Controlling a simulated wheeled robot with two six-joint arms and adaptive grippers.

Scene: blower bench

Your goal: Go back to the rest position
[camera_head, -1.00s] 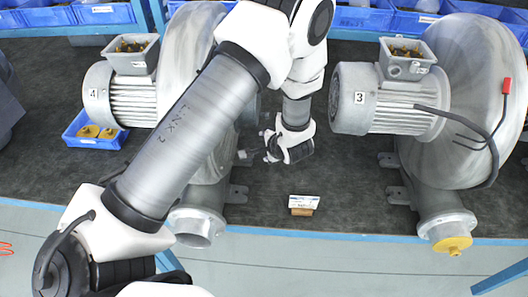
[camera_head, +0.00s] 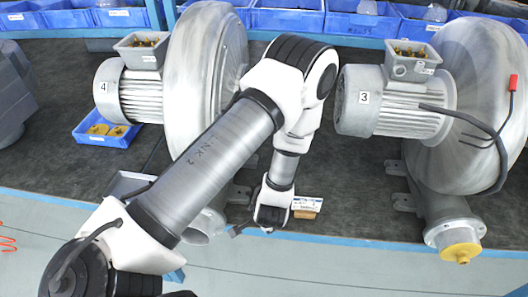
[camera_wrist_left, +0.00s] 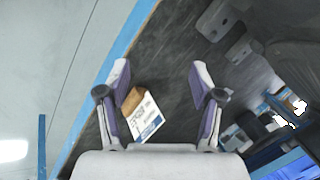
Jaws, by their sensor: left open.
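My left arm comes in from the left in the head view and reaches across the bench front. My left gripper (camera_head: 254,229) hangs low near the front edge, just left of a small card on a wooden block (camera_head: 307,205); its fingers are partly hidden there. In the left wrist view the two fingers (camera_wrist_left: 160,78) are spread apart with nothing held between them. The card on its block (camera_wrist_left: 145,115) shows below and between the fingers, nearer the left one. I cannot tell the gap between it and the gripper. My right gripper is in no view.
Blower 4 (camera_head: 212,50) stands behind my arm, which hides its lower part. Blower 3 (camera_head: 465,95) stands at right, its outlet with a yellow cap (camera_head: 461,252) over the front edge. A blue bin (camera_head: 105,138) sits at left. Dark bench top (camera_head: 345,175) is free between the blowers.

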